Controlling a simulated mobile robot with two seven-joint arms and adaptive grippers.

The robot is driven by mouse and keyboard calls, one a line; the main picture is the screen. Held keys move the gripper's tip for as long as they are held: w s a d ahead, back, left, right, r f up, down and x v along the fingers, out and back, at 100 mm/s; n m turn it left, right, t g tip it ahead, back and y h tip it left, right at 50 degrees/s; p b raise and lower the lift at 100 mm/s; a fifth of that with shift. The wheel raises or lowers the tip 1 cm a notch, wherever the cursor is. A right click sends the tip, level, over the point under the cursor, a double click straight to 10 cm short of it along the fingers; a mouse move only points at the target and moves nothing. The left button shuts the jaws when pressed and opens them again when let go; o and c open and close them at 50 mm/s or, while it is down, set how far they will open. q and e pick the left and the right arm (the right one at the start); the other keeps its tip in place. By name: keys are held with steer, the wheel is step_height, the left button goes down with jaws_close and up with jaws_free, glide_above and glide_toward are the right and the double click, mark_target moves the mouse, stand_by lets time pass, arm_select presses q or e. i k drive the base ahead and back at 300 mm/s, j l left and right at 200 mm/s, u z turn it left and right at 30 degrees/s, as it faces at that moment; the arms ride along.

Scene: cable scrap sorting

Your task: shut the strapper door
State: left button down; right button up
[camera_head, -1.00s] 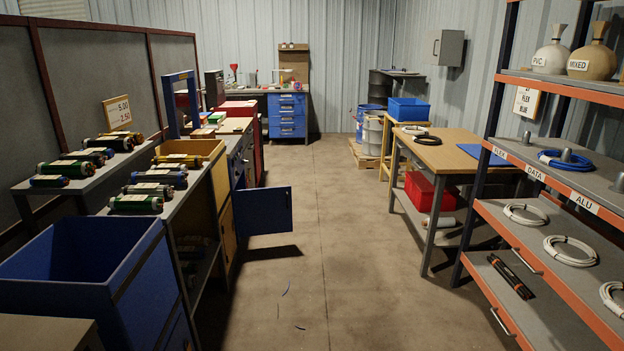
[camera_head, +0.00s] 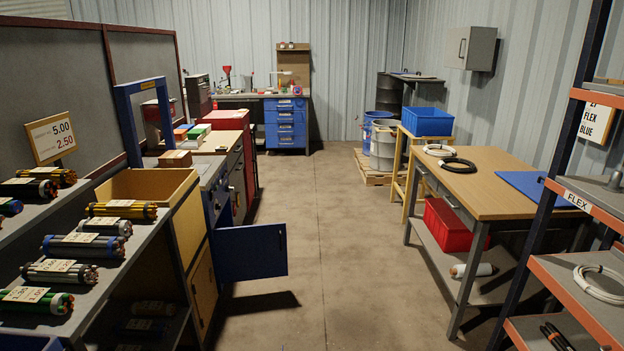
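The strapper is the machine with the blue arch (camera_head: 127,100) on the left side of the aisle. A blue door (camera_head: 251,253) stands swung open from the low front of that unit. It sticks out into the aisle, roughly square to the cabinet row, and casts a shadow on the floor. The inside of the cabinet is mostly hidden behind the door and the yellow bin. Neither of my grippers is in view.
A yellow bin (camera_head: 150,184) stands just before the door on the left. A shelf (camera_head: 85,262) with labelled cable bundles is nearer. On the right are a wooden table (camera_head: 490,184) and an orange-edged rack (camera_head: 590,303). The aisle floor (camera_head: 345,270) between is clear.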

mark_target(251, 252)
steer(key=i, duration=0.9)
steer(key=i+u, duration=0.1)
steer(key=i, duration=0.8)
steer(key=i+l, duration=0.15)
steer(key=i, duration=0.75)
steer(key=i+l, duration=0.1)
steer(key=i, duration=0.75)
steer(key=j+u, duration=0.05)
